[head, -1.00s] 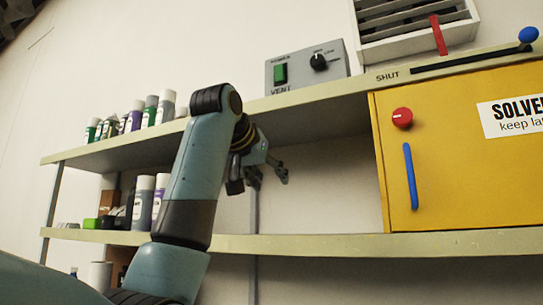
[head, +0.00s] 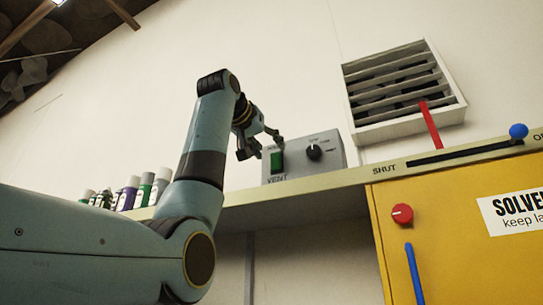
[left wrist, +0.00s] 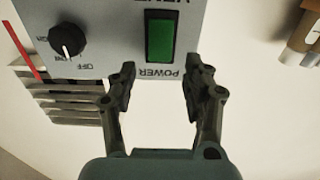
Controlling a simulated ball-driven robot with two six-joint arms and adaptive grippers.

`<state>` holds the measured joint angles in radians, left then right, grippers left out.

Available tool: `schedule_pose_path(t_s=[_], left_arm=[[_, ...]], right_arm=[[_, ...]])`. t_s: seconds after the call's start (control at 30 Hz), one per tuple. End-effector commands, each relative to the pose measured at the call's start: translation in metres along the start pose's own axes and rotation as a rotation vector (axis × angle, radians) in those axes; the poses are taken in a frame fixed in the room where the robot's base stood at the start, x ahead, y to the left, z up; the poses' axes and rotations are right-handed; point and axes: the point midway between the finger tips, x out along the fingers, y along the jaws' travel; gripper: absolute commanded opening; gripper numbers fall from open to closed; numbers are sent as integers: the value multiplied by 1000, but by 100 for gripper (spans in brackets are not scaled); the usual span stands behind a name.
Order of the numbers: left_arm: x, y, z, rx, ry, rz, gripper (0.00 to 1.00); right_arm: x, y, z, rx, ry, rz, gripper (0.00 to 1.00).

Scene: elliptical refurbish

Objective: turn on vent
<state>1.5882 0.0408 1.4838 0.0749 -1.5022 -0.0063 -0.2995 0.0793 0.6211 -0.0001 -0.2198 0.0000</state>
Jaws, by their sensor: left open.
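The grey vent control box (head: 330,160) stands on the upper shelf. It has a green power switch (head: 277,161) on its left and a black knob (head: 314,152) on its right. My left gripper (head: 262,146) is open just left of the box, close to the green switch. In the left wrist view the open fingers (left wrist: 158,85) point at the switch (left wrist: 160,40), which lies just beyond and between the tips. My right gripper is out of view.
The shelf (head: 245,212) runs under the box. Several spray cans (head: 145,190) stand on it at the left. A slot marked SHUT with a blue knob (head: 518,131) lies at the right, above a yellow solvent cabinet (head: 450,250).

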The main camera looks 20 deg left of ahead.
Motion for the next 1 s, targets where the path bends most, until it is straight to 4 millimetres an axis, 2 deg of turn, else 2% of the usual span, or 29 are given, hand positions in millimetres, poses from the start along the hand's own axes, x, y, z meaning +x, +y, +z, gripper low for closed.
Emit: schedule_pose_path(t_s=[0.03,0.2,0.5,0.9,1.0], left_arm=[[8,0,-3,0,-2,0,50],[23,0,-1,0,0,0,50],[26,0,1,0,0,0,50],[25,0,0,0,1,0,0],[26,0,0,-1,-5,0,0]], right_arm=[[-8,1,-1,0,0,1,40],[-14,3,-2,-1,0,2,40],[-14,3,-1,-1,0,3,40],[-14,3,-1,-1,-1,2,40],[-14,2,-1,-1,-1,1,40]])
